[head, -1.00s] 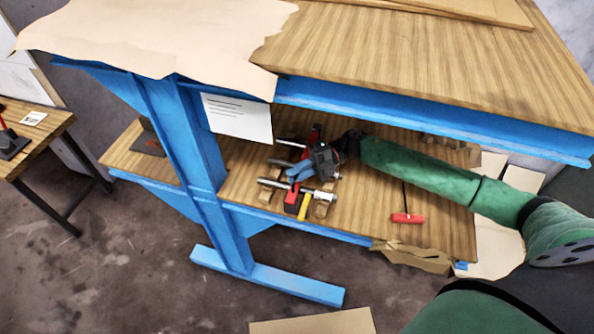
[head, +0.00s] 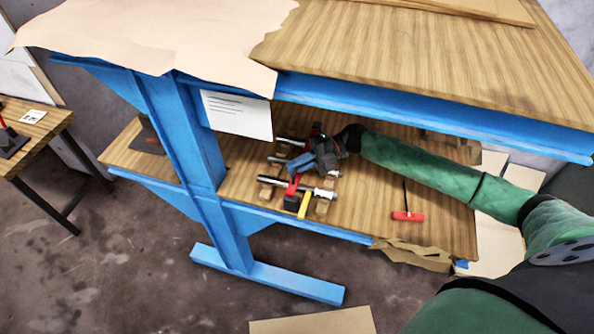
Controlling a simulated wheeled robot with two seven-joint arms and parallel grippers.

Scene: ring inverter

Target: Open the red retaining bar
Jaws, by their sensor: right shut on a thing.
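The red retaining bar (head: 293,185) lies across several metal rods on the lower shelf of the blue bench, with its near end by a dark block (head: 291,203). My right gripper (head: 300,166) comes in from the right under the top board, with its blue fingers over the rods. It is shut at the upper part of the red bar, and its fingers hide the contact. A metal rod (head: 318,192) sits in front of it on wooden supports. A yellow piece (head: 304,206) stands beside the dark block. My left gripper is not in view.
The bench top (head: 440,60) overhangs the shelf closely above my right arm. A red-handled tool (head: 408,216) lies on the shelf to the right. A paper sheet (head: 237,115) hangs from the bench edge. The shelf between the rods and tool is clear.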

